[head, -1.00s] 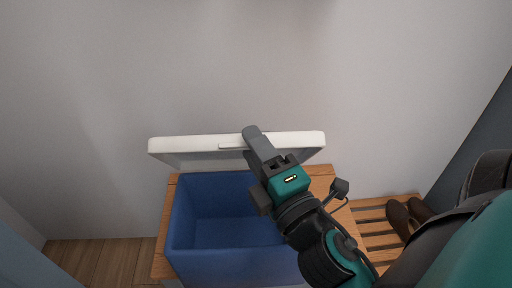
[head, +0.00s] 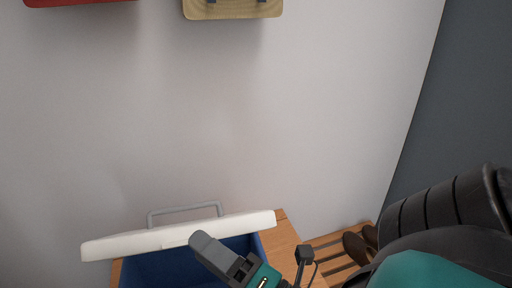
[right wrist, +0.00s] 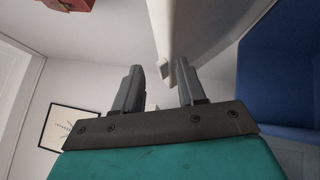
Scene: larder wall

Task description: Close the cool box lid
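The cool box has a blue body (head: 180,269) and a white lid (head: 130,244). In the head view the lid stands raised and slanted over the open box, with a grey handle (head: 185,208) showing beyond its edge. My right gripper (head: 203,243) is at the lid's front edge, right of its middle. In the right wrist view its two fingers (right wrist: 157,75) are apart, and the lid (right wrist: 195,25) passes close beyond the tips, with a small white tab near the gap. I cannot tell if they touch. The left gripper is out of view.
The box stands on a wooden surface (head: 283,237) against the pale wall. A slatted wooden rack (head: 328,246) with brown shoes (head: 357,247) is to the right. A red thing (head: 80,2) and a tan thing (head: 232,9) are on the wall above.

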